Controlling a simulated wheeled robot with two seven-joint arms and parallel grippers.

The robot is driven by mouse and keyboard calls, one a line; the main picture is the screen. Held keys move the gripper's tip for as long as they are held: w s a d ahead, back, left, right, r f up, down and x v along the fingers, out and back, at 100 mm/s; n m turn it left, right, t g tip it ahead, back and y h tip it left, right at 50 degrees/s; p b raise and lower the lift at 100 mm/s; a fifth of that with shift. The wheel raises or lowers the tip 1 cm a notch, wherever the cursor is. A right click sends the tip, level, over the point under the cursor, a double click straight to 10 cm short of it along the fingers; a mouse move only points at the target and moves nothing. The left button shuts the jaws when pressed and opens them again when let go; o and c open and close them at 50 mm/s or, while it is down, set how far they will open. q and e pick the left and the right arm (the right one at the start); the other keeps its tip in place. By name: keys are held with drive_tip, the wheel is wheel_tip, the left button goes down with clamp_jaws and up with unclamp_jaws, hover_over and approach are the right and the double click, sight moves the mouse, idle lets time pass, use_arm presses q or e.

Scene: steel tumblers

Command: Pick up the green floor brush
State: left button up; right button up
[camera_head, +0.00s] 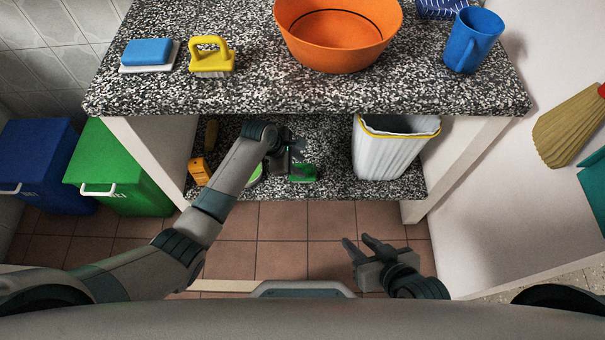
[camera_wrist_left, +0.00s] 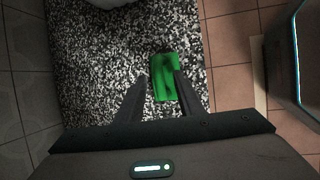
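The green floor brush (camera_head: 303,173) lies on the speckled lower shelf, near its front edge. In the left wrist view the brush (camera_wrist_left: 164,80) shows as a green block close to the right finger. My left gripper (camera_head: 288,158) reaches onto the lower shelf, just left of the brush. In the left wrist view its fingers (camera_wrist_left: 158,77) are apart, with part of the brush showing in the gap. I cannot tell whether a finger touches it. My right gripper (camera_head: 357,240) is open and empty, in front of the shelf and above the tiled floor.
A white bin with a yellow rim (camera_head: 392,150) stands on the lower shelf to the right. A yellow item (camera_head: 198,172) is at the left. The countertop (camera_head: 250,92) overhangs the shelf and holds an orange basin (camera_head: 335,55). Blue and green bins stand left.

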use_arm(q)
drive_tip(key=shift+w+d+f, duration=0.15)
drive_tip(key=shift+d+f, duration=0.1)
drive_tip(key=shift+f, duration=0.35)
clamp_jaws()
drive_tip(key=shift+r, duration=0.15)
